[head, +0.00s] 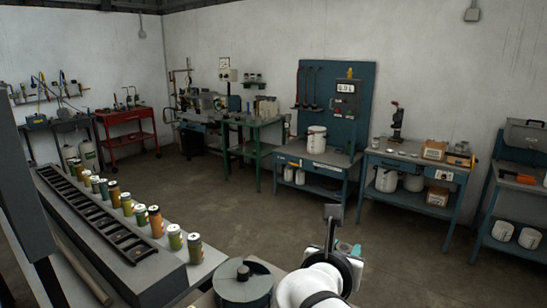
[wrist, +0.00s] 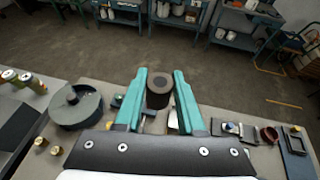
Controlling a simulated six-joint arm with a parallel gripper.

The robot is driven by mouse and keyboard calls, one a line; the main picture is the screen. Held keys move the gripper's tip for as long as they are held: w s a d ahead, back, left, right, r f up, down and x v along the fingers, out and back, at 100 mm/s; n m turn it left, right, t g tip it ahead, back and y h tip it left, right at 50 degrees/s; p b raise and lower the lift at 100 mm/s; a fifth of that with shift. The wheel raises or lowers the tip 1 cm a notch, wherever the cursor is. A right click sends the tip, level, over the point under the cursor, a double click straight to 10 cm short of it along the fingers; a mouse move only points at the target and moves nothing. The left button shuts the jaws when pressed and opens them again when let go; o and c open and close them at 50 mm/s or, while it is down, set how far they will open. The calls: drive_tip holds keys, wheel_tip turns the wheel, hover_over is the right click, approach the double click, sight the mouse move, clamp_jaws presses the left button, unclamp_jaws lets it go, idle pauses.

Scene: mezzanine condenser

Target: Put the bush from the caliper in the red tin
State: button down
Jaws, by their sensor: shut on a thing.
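In the wrist view, my gripper (wrist: 165,76) has two teal fingers shut on a dark cylindrical piece with a brown round centre, which looks like the bush (wrist: 159,90). It is held upright between the fingers, past the bench edge in the picture. A small reddish-brown round container, possibly the red tin (wrist: 268,134), stands at the right on the bench, apart from the gripper. I cannot clearly make out the caliper; small metal parts (wrist: 230,128) lie just right of the fingers.
A grey round drum with a dark knob (wrist: 77,105) stands left of the gripper; it also shows in the head view (head: 245,283). Small brass pieces (wrist: 42,143) lie near it. A dark blue plate (wrist: 298,160) is at far right.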

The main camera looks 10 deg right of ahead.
drive_tip(key=a+r+n+t+y, duration=0.2)
drive_tip(key=a+r+n+y, duration=0.15)
drive_tip(key=a, duration=0.65)
drive_tip(key=s+f+m+g+h, duration=0.2)
drive_tip(key=f, duration=1)
drive_tip(key=s+d+f+m+g+h, duration=0.1)
drive_tip(key=s+f+m+h, duration=0.1)
drive_tip(key=f, duration=1.1)
drive_tip(key=s+d+f+m+g+h, duration=0.1)
drive_tip(key=s+f+m+g+h, duration=0.1)
drive_tip(key=f, duration=1.1)
drive_tip(key=shift+s+d+f+m+g+h, duration=0.15)
drive_tip(key=shift+s+f+m+g+h, duration=0.2)
drive_tip(key=shift+m, duration=0.5)
drive_tip(key=c, duration=0.5)
unclamp_jaws()
